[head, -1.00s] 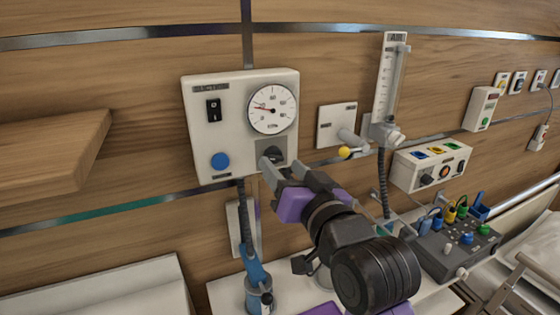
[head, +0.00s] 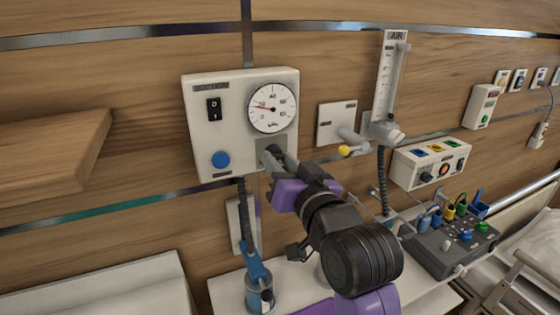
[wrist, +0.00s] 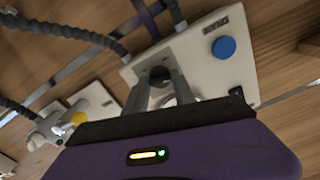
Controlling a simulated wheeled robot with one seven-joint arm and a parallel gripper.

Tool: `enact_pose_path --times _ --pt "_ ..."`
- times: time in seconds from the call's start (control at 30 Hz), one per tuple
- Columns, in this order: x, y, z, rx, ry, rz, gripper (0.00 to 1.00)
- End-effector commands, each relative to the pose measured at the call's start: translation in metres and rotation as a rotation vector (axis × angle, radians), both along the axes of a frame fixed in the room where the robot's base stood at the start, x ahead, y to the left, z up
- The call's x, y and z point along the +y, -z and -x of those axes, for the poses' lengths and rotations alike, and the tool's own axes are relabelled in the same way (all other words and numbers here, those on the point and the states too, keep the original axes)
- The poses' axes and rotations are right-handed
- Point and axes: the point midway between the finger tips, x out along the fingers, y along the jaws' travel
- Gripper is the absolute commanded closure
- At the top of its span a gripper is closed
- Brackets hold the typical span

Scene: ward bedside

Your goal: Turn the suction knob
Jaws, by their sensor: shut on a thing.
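The suction unit (head: 238,120) is a pale box on the wood wall with a round dial (head: 272,107), a black rocker switch (head: 214,109) and a blue button (head: 220,160). The dark suction knob (head: 271,151) sits at its lower right, below the dial, partly hidden by my gripper. My gripper (head: 275,156) is shut on the knob, with a finger on either side of it. In the wrist view the knob (wrist: 160,73) shows between my fingertips (wrist: 161,80). The dial's needle points to the left.
A wooden shelf (head: 50,155) juts out at left. To the right are an AIR flowmeter (head: 388,85), a yellow-tipped outlet (head: 345,151), a white box with coloured sockets (head: 430,162) and a grey device with coloured plugs (head: 455,245). A blue-capped canister (head: 258,285) stands below.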

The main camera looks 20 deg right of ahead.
Motion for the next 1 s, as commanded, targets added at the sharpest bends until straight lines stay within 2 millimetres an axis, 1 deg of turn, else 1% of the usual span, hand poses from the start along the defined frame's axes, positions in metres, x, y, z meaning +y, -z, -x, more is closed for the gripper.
enact_pose_path --times 0.1,0.3,0.33,0.4,0.43,0.77,0.87,1.0 --pt "-0.001 0.000 0.000 0.001 0.001 0.038 1.00" --pt "0.000 0.000 0.000 0.001 0.000 0.038 1.00" --pt "0.000 0.000 0.000 0.001 0.000 0.037 0.65" --pt "0.000 0.000 0.000 0.001 0.000 0.037 0.51" --pt "0.000 0.000 0.000 0.001 0.000 0.037 0.47" --pt "0.000 0.001 0.001 0.001 0.000 0.037 0.47" --pt "0.000 0.002 0.009 0.001 0.001 0.038 0.47" --pt "-0.001 0.002 0.031 0.000 0.001 0.038 0.47"
